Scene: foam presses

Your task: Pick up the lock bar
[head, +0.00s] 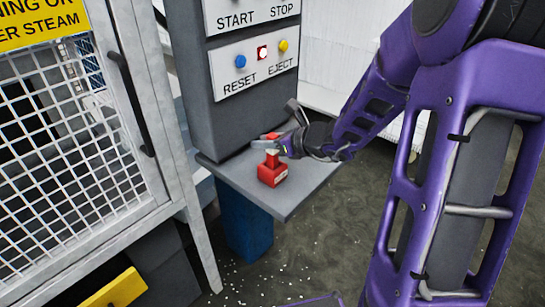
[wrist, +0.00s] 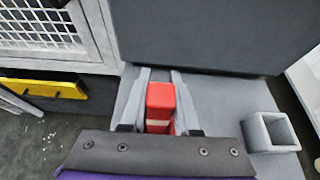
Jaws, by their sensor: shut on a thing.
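The lock bar appears to be the red piece (head: 272,176) at the grey shelf, with a wide labelled lower part and a narrower upper part. My gripper (head: 270,143) reaches in from the right and is shut on its upper part. In the wrist view the red top (wrist: 160,98) stands upright between the two grey fingers of my gripper (wrist: 160,74). Its lower part is partly hidden by my gripper's body there. I cannot tell whether its base touches the shelf (head: 305,187).
An open square grey holder (wrist: 270,132) stands on the shelf to the right in the wrist view. A control column (head: 205,115) with buttons rises behind the shelf. A mesh guard door (head: 75,150) with a dark handle is at left. A yellow part (head: 115,289) sits low at left.

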